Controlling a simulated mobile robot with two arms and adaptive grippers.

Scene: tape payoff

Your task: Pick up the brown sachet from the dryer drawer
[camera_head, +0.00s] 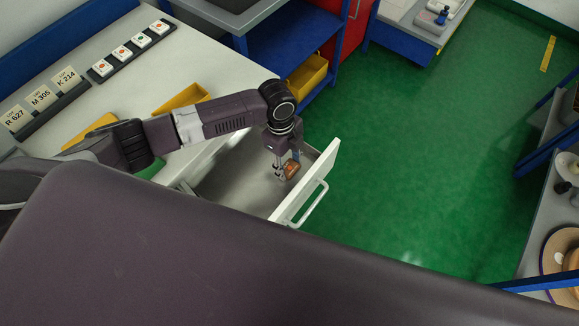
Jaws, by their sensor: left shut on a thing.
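The dryer drawer (316,187) is pulled open, with its white front and handle facing right. My left gripper (288,168) reaches down into the drawer near its front panel. It is shut on the brown sachet (292,170), a small orange-brown thing between the fingertips. I cannot tell whether the sachet touches the drawer floor. The near part of the drawer is hidden behind my own body. My right gripper is not in view.
A pale worktop (205,55) on the left carries yellow bins (182,98), a strip of buttons (132,48) and label cards (42,97). A blue shelf (290,40) stands behind. Green floor (430,140) is clear to the right. A straw hat (562,250) lies at far right.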

